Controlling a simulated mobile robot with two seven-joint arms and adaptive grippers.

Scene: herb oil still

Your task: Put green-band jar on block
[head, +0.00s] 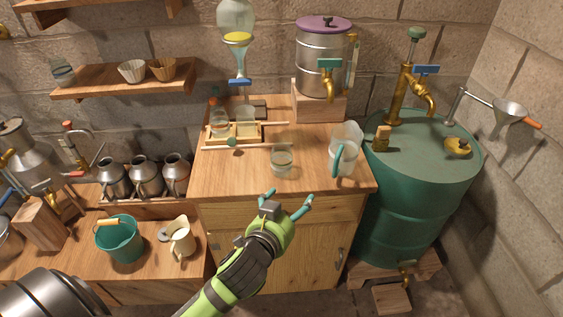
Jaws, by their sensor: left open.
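A short glass jar (281,163) with a greenish band stands upright on the wooden cabinet top (225,180), near its front middle. My left gripper (283,202) is open and empty, its two teal fingertips spread just in front of the cabinet's front edge, apart from the jar. Several wooden blocks show: one under the steel drum (319,104), one at the left on the lower bench (40,222), and one on the floor at the right (391,298). I cannot tell which one the task names. My right gripper is not in view.
A glass pitcher (346,150) with a teal handle stands right of the jar. A wooden rack (265,137) with glass jars lies behind it, under the glass funnel (238,55). A green barrel (420,200) stands at the right. The cabinet top's front left is clear.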

